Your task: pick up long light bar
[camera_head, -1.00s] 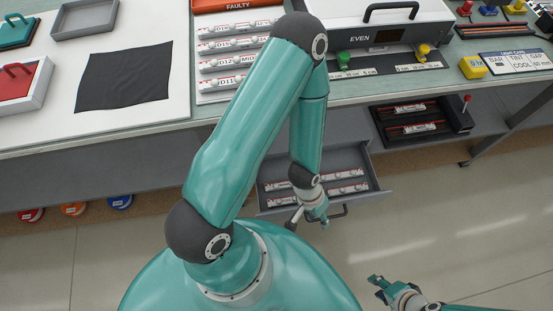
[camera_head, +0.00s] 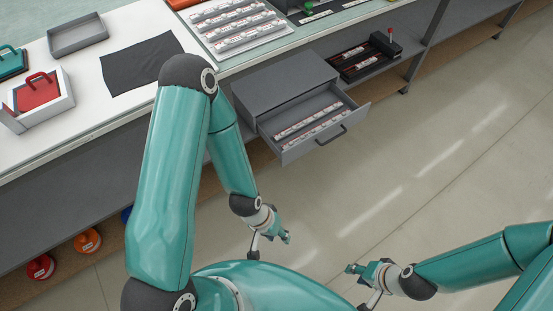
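White light bars (camera_head: 306,122) lie in two lines inside the open grey drawer (camera_head: 286,157) under the bench. More bars (camera_head: 240,27) lie in rows on the white tray on the bench top, and others (camera_head: 350,58) lie in a black holder on the lower shelf. I cannot tell which bar is the long one. My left gripper (camera_head: 286,238) hangs over the floor in front of the drawer, apart from it, with no bar visible in it. My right gripper (camera_head: 349,269) is over the floor further right, also with no bar visible. Both are too small to read their fingers.
The bench top holds a dark cloth (camera_head: 140,64), a grey tray (camera_head: 78,35) and a white box with a red handled lid (camera_head: 38,95). The drawer, with its handle (camera_head: 330,136), juts out over the floor. The floor (camera_head: 430,170) on the right is clear.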

